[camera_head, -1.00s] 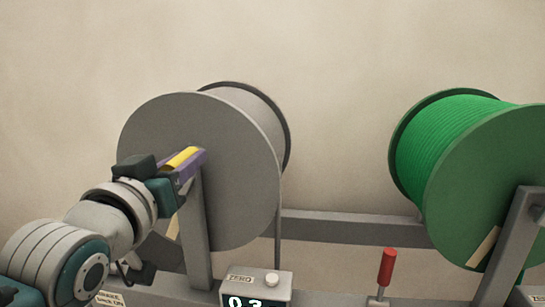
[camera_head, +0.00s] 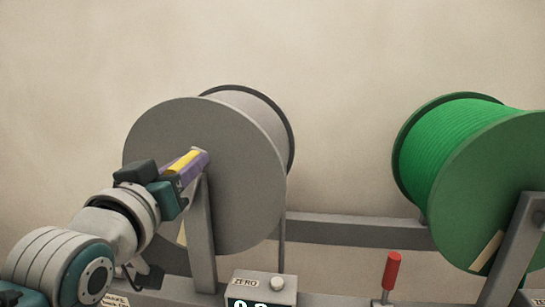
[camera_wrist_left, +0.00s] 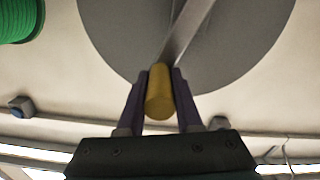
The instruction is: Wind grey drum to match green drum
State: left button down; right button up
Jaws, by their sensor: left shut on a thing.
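The grey drum (camera_head: 245,195) stands on its frame at centre left in the head view, and its flange fills the upper part of the left wrist view (camera_wrist_left: 110,35). The green drum (camera_head: 445,150), wound with green line, stands at the right, and its edge also shows in the left wrist view (camera_wrist_left: 20,20). My left gripper (camera_head: 190,163) is shut on a yellow crank handle (camera_head: 182,162) in front of the grey drum. The handle lies between the purple fingers in the left wrist view (camera_wrist_left: 160,92). My right gripper is not in view.
A grey crossbar (camera_head: 355,230) runs between the drums.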

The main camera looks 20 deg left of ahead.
pick_arm(q)
jog(key=shift+s+a, duration=0.1)
jog(key=shift+a, duration=0.2)
jog(key=c, duration=0.6)
grip_release()
jog(key=shift+d, duration=0.1)
jog(key=b+v, duration=0.3)
jog(key=v, duration=0.7)
jog(key=shift+d, duration=0.1)
